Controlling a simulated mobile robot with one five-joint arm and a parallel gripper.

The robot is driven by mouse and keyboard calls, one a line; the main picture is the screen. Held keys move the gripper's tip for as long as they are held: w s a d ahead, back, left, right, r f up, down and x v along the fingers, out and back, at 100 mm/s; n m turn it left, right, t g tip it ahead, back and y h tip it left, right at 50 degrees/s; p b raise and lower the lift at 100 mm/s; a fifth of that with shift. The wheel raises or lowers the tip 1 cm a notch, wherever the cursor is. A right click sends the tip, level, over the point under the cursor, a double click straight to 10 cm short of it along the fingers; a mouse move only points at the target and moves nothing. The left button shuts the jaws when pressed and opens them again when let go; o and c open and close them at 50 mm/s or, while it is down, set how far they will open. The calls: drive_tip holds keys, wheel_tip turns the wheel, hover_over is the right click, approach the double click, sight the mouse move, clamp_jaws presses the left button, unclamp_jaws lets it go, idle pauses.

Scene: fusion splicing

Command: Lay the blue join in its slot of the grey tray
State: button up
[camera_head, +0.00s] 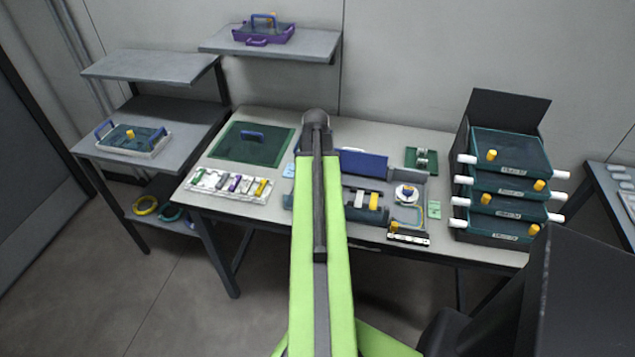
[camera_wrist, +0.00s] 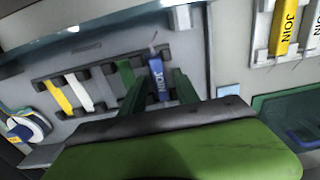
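The blue join (camera_wrist: 157,80), marked JOIN, stands in the dark rack (camera_wrist: 105,68) in the wrist view, beside a green one. My gripper (camera_wrist: 160,88) has its green fingers on either side of the blue join. The fingers look apart, with small gaps, though contact is hard to judge. In the head view my arm hides the gripper and the blue join. The pale grey tray (camera_head: 216,190) holds several coloured joins at the table's front left. Its edge part shows in the wrist view with a yellow join (camera_wrist: 284,28) and a white one.
A teal lid (camera_head: 252,145) with a blue handle lies behind the tray. Right of my arm are a blue-lidded device (camera_head: 363,162), a white reel (camera_head: 407,193) and a small level-like bar (camera_head: 408,238). Stacked teal boxes (camera_head: 508,152) stand at the table's right end.

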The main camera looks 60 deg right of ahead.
drive_tip(key=shift+r, duration=0.15)
wheel_tip(320, 180, up, 12)
drive_tip(key=p, duration=1.2)
drive_tip(key=w+a+n, duration=0.4)
drive_tip(key=w+a, duration=0.5)
drive_tip(key=a, duration=0.4)
drive_tip(key=w+a+n, duration=0.4)
drive_tip(key=w+a, duration=0.5)
drive_tip(key=a, duration=0.3)
drive_tip(key=w+a+n, duration=0.1)
drive_tip(key=a+n, duration=0.2)
drive_tip(key=a, duration=0.9)
drive_tip(key=w+a+n, duration=0.2)
drive_tip(key=a+n, duration=0.1)
drive_tip(key=a, duration=0.9)
drive_tip(key=shift+w, duration=0.3)
